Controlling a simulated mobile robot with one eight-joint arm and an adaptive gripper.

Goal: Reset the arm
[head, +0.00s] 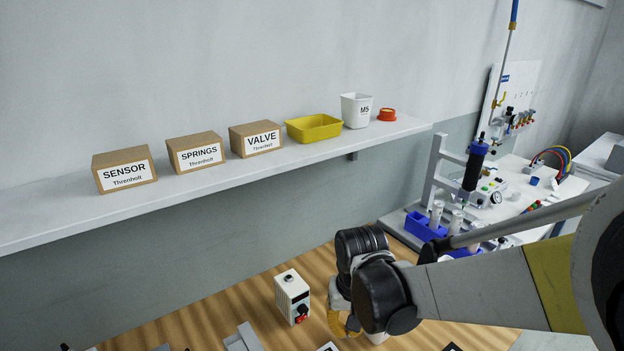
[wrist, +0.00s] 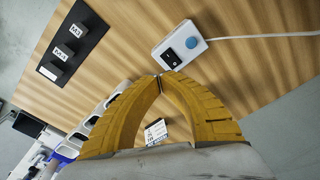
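My gripper (wrist: 160,76) shows in the wrist view as two curved yellow fingers whose tips meet, with nothing visible between the tips. Through the gap behind the tips I see a small white label (wrist: 155,131) lower down. In the head view my arm reaches in from the right, and part of a yellow finger (head: 335,322) shows over the wooden bench beside a white control box (head: 292,296). The rest of the gripper is hidden behind my wrist there.

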